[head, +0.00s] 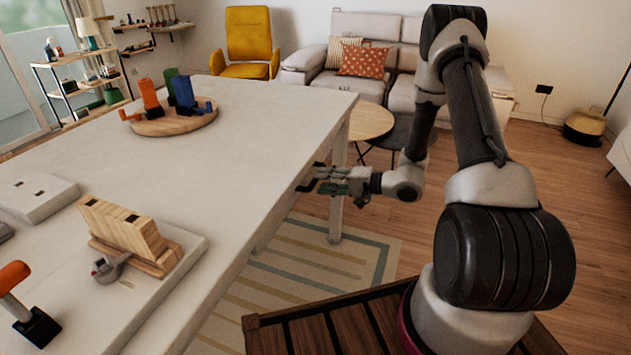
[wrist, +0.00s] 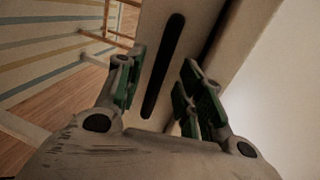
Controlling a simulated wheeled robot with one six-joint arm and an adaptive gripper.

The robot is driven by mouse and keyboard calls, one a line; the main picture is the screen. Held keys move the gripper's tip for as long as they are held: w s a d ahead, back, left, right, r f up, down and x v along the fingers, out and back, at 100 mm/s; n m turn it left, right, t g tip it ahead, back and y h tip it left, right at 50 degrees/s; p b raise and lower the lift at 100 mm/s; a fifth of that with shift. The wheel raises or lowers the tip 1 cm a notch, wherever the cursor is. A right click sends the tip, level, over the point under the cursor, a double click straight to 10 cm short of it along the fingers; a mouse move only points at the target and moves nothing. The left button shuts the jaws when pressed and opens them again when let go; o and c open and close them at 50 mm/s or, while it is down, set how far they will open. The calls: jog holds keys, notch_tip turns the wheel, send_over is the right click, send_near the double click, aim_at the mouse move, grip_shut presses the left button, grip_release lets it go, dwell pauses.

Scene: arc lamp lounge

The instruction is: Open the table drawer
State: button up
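The white table (head: 250,150) runs along the left of the head view. Its drawer front (wrist: 203,22) shows in the wrist view as a pale panel with a long black bar handle (wrist: 163,65). A dark gap runs between that panel and the tabletop edge. The drawer looks closed. My gripper (head: 318,180) is at the table's right side, just below the top. In the wrist view my gripper (wrist: 162,84) is open, with its green-padded fingers apart on either side of the handle. I cannot tell whether either finger touches it.
A table leg (head: 337,190) stands near my gripper. A round coffee table (head: 366,121) and sofa (head: 370,75) are beyond.

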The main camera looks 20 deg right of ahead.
jog(key=shift+x, duration=1.8)
jog(key=shift+c, duration=0.3)
grip_shut()
